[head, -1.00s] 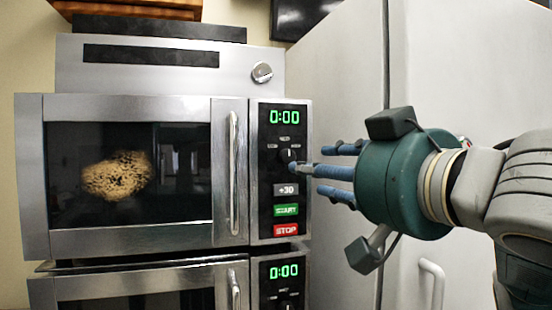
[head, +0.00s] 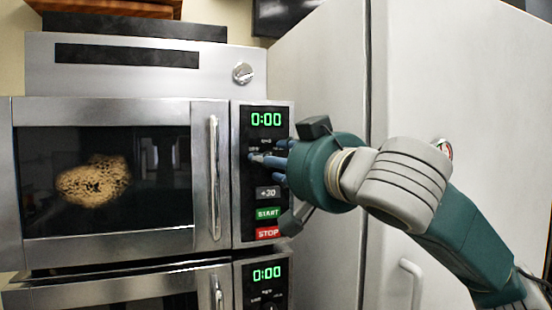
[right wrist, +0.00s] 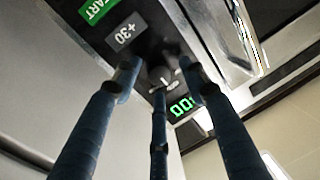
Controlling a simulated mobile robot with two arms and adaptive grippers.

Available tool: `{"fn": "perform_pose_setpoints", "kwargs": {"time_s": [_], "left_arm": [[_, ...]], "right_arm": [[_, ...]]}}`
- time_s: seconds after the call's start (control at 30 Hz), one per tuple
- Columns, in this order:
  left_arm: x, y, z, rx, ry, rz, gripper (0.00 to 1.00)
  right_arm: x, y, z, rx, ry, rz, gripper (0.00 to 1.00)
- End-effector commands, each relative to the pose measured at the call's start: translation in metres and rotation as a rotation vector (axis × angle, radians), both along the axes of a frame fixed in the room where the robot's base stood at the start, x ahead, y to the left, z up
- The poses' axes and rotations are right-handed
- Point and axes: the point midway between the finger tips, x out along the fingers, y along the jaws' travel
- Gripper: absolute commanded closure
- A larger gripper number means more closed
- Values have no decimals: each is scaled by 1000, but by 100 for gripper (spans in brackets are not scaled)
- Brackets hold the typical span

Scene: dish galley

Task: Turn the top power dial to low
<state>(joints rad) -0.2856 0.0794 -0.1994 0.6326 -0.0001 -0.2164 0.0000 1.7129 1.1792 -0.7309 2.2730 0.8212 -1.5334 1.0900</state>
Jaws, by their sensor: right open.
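The upper microwave (head: 105,255) has a black control panel with a green 0:00 display (head: 266,119). My right gripper (head: 262,160) reaches from the right with its blue fingers at the panel, below the display, and hides the dial in the head view. In the right wrist view, the dark power dial (right wrist: 162,76) with a white mark shows between the open fingers of my right gripper (right wrist: 160,85). I cannot tell whether the fingers touch it. My left gripper is out of view.
Below the dial are the +30 (head: 268,193), START (head: 268,213) and STOP (head: 267,233) buttons. The door handle (head: 214,178) stands out left of the panel. A second microwave (head: 120,298) sits underneath. A silver knob (head: 243,73) is above. A pale tall cabinet (head: 325,75) stands at the right.

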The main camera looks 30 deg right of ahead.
Motion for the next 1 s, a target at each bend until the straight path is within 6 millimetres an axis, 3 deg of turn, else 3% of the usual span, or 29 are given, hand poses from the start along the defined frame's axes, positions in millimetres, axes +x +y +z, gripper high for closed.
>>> {"fn": "perform_pose_setpoints", "kwargs": {"time_s": [0.2,0.43,0.73,1.0], "left_arm": [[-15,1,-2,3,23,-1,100],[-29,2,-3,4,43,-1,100],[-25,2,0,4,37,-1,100],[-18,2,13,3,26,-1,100]], "right_arm": [[0,0,0,0,1,0,57],[0,0,0,0,1,0,100],[0,0,1,-19,6,0,100],[1,0,2,-148,39,1,100]]}}
